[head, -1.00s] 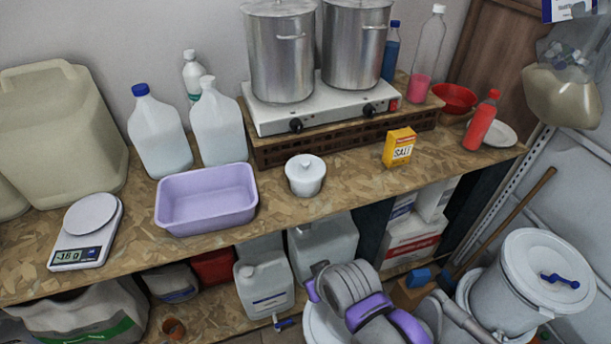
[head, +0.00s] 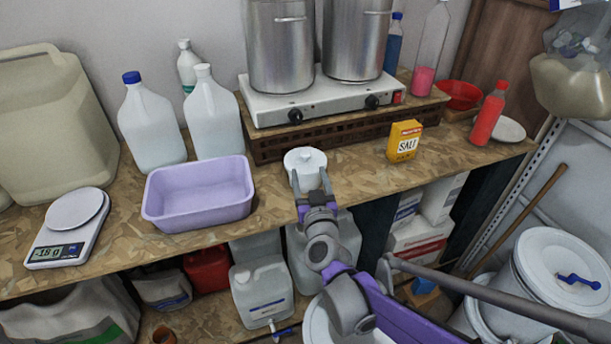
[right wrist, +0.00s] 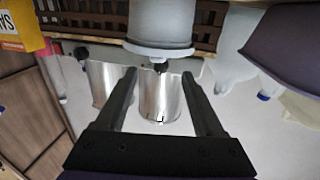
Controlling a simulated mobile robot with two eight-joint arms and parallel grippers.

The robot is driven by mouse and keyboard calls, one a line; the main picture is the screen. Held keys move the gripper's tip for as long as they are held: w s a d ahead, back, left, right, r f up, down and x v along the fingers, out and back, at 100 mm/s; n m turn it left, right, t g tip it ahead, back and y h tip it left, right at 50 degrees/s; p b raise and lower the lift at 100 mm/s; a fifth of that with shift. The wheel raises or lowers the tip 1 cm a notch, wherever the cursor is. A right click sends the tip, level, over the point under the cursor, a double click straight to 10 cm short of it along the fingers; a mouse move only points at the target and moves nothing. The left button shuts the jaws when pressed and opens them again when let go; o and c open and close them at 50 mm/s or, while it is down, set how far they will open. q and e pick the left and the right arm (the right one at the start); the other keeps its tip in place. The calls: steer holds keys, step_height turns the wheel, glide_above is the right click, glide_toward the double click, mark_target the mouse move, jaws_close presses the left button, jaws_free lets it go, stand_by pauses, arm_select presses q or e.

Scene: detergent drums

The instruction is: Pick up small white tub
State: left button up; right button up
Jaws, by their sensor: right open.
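The small white tub (head: 304,158) stands upright on the wooden bench, with a round knobbed lid on top. My right gripper (head: 311,180) is at its front side in the head view, with its fingers open, pointing at the tub and covering part of its lower front. In the right wrist view the tub (right wrist: 160,28) shows at the top, beyond the open fingertips (right wrist: 159,76). I cannot tell whether the fingertips touch it. Nothing is held. My left gripper is not in view.
A lilac basin (head: 200,222) stands left of the tub. A hot plate (head: 320,102) with two steel pots is behind it, on a dark crate. A yellow salt box (head: 405,142) is to the right. Bench surface around the tub is clear.

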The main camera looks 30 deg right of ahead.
mark_target(306, 156)
steer(key=x, duration=0.4)
steer(key=shift+w+d+p, duration=0.15)
steer(key=shift+w+p, duration=0.15)
steer(key=shift+w, duration=0.05)
steer(key=p+x, duration=0.1)
steer(key=x, duration=0.3)
steer(key=shift+w+d, duration=0.2)
steer(key=shift+w, duration=0.05)
steer(key=shift+s, duration=0.1)
jaws_close()
